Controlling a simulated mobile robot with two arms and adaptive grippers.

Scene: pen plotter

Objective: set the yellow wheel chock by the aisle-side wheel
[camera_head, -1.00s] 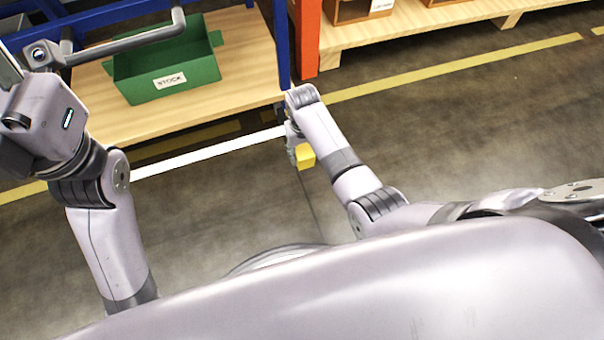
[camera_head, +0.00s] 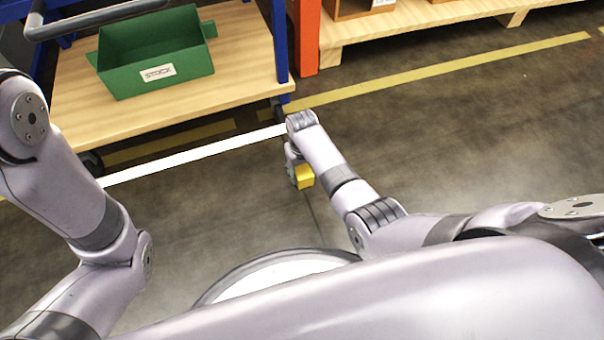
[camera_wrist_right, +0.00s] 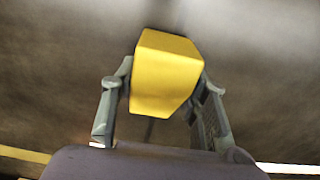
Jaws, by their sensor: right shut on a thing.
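The yellow wheel chock (camera_head: 305,176) is held low over the floor in my right gripper (camera_head: 294,168). In the right wrist view the chock (camera_wrist_right: 166,74) sits between the two fingers of the right gripper (camera_wrist_right: 162,95), which are shut on it. The cart (camera_head: 180,102), with a wooden deck and blue frame, stands at the upper left. One dark wheel (camera_head: 278,110) shows at its right corner, just beyond my right wrist; another (camera_head: 90,162) shows at its near left corner. My left gripper is out of view; only the left arm shows.
A green STOCK bin (camera_head: 156,60) sits on the cart deck. An orange post (camera_head: 307,38) and wooden shelving (camera_head: 420,22) stand behind. A white line (camera_head: 190,157) and a yellow line (camera_head: 440,73) mark the floor. The floor at right is clear.

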